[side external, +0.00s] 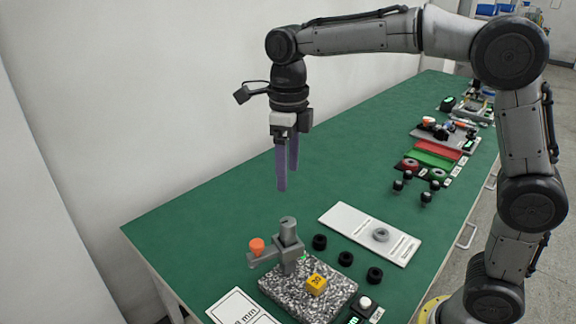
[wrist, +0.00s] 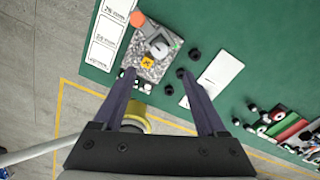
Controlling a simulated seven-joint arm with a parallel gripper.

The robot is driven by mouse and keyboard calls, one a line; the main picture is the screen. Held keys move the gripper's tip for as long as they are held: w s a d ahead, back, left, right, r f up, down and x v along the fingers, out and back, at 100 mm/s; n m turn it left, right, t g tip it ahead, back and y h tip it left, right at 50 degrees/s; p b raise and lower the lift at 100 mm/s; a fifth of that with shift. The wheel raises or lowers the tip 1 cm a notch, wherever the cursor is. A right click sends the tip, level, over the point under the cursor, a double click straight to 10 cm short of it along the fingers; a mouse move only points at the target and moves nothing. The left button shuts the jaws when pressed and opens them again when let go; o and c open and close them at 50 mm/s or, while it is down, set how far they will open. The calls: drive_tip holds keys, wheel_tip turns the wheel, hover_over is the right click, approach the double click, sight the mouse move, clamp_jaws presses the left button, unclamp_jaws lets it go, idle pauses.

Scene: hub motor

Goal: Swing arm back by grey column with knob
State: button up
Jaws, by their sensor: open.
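The grey column (side external: 289,240) stands upright on a speckled stone base (side external: 335,301). A short grey arm (side external: 268,258) reaches from it toward the left of the side view, and an orange knob (side external: 256,246) sits at its outer end. In the wrist view the knob (wrist: 137,18) is up and left of the column (wrist: 158,46). My gripper (side external: 287,181) is open and empty, pointing down high above the table, clear of the column and knob. Its two fingers also show in the wrist view (wrist: 156,76), with nothing between them.
A yellow block (side external: 316,284) sits on the stone base near the column. Several black rings (side external: 346,258) lie beside it. A white plate (side external: 345,219) bears a grey ring. Red and green trays (side external: 441,149) are farther back. The green table (side external: 205,212) is bare at left.

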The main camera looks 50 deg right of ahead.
drive_tip(key=shift+c, duration=0.2)
drive_tip(key=shift+w+n, duration=0.1)
drive_tip(key=shift+n, duration=0.2)
drive_tip(key=c, duration=0.5)
drive_tip(key=shift+w+d+n, duration=0.15)
drive_tip(key=shift+w+n, duration=0.15)
drive_tip(key=shift+n, duration=0.4)
drive_tip(key=shift+c, duration=1.1)
drive_tip(key=n, duration=0.1)
drive_tip(key=f+n, duration=0.1)
drive_tip(key=n, duration=0.1)
drive_tip(key=f+n+t+h, duration=0.1)
drive_tip(key=shift+w+d+n, duration=0.3)
drive_tip(key=shift+w+d, duration=0.1)
clamp_jaws()
drive_tip(key=s+a+f+n+t, duration=0.2)
drive_tip(key=s+a+f+n, duration=0.25)
drive_tip(key=a+n, duration=0.4)
drive_tip(key=s+a+f+n+t, duration=0.1)
drive_tip(key=s+a+f+n, duration=0.35)
drive_tip(key=n, duration=0.75)
drive_tip(key=w+d+f, duration=0.2)
drive_tip(key=w+f, duration=0.5)
drive_tip(key=f, duration=0.1)
drive_tip(key=shift+f+h, duration=0.3)
